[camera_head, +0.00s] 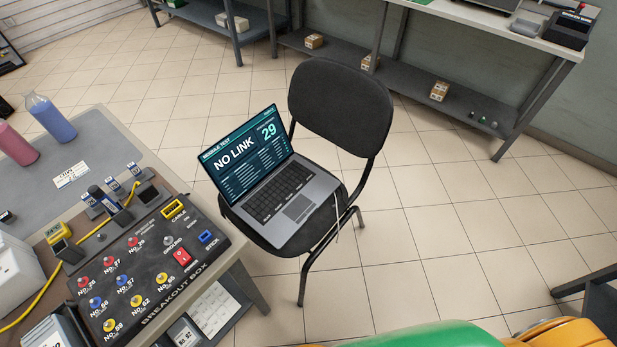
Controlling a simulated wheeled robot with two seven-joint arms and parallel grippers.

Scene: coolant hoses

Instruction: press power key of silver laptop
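The silver laptop (294,206) lies open on the seat of a black chair (342,105), turned at an angle. Its lit screen (244,153) reads "NO LINK" and "29" on a teal and dark background. The keyboard (279,191) is dark, with a touchpad (299,208) toward its lower right. The power key is too small to tell apart from the other keys. A thin pale cable (337,222) hangs down at the laptop's right side. Neither of my grippers shows in the head view.
A table at left holds a black breakout box (146,268) with coloured sockets and a red switch, near the chair. Blue (50,117) and pink (14,145) bottles stand behind it. A shelved bench (420,84) lines the back wall. Tiled floor (445,230) right of the chair is clear.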

